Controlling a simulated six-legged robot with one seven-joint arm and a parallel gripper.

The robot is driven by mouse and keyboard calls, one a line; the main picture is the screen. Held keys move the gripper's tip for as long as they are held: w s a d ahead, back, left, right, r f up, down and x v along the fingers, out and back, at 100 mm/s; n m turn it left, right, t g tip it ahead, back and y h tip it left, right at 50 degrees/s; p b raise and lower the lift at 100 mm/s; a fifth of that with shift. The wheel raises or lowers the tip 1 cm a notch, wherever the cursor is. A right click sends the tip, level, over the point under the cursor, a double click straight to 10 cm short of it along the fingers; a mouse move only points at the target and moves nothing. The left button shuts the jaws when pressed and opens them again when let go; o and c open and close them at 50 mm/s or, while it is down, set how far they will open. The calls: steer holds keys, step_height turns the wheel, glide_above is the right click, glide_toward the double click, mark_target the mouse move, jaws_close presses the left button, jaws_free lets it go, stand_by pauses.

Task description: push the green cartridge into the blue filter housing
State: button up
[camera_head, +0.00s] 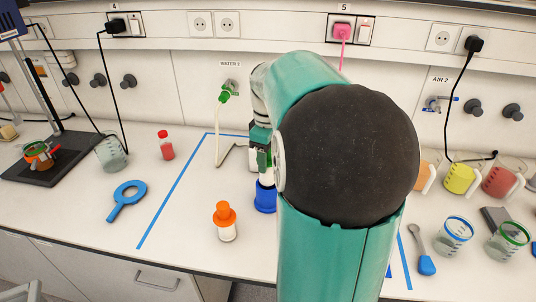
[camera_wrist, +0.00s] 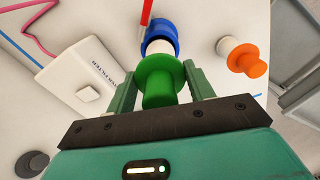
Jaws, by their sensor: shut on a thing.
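The green cartridge (camera_wrist: 157,82) is between the two fingers of my gripper (camera_wrist: 161,72), which is shut on it. In the wrist view the cartridge has a wide green flange and a white section beyond it, in line with the blue filter housing (camera_wrist: 163,32). The white section meets the housing's opening; how deep it sits cannot be told. In the head view the blue housing (camera_head: 264,198) stands upright on the bench, with the green cartridge (camera_head: 263,160) above it. My arm hides part of my gripper and the area to the right.
Blue tape (camera_head: 176,188) marks the bench.

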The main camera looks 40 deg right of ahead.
mark_target(267, 177)
steer(key=shift+f, duration=3.65)
stand_by(0.6)
steer(key=o, duration=1.1)
steer(key=shift+f, duration=0.1)
steer(key=shift+a, duration=0.1)
steer(key=r, duration=1.4)
steer(key=shift+d+r, duration=0.2)
steer(key=shift+d, duration=0.05)
